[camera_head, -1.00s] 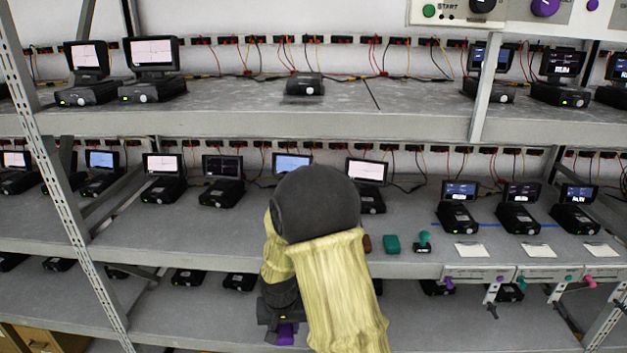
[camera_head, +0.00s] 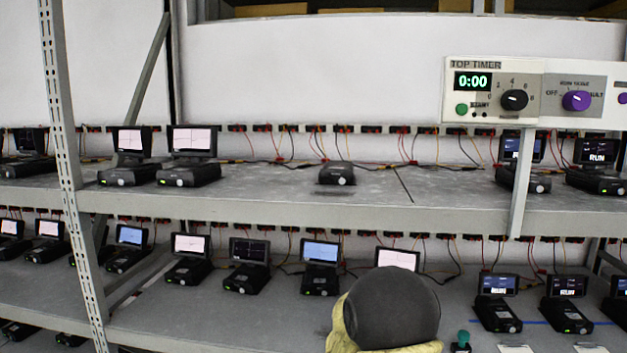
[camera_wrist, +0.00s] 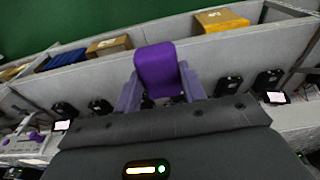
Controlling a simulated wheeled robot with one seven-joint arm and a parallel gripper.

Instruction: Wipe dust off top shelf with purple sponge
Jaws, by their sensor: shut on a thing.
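The purple sponge (camera_wrist: 158,68) is in the wrist view, held between the two purple fingers of my gripper (camera_wrist: 160,84), which is shut on it. In the head view my gripper and the sponge are out of frame; only my dark arm joint and its yellow sleeve show at the bottom. The top shelf (camera_head: 300,206) runs across the head view, a grey board with a mottled, dusty-looking surface. A small dark device (camera_head: 337,174) without a raised screen sits near its middle. I cannot tell how far the sponge is from this shelf.
Devices with screens (camera_head: 192,152) stand at the left and right of the top shelf, with wires behind. A timer panel (camera_head: 495,92) reading 0:00 hangs above right. Posts (camera_head: 68,180) stand in front. The lower shelf (camera_head: 190,320) holds more devices. Cardboard boxes (camera_wrist: 220,20) show in the wrist view.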

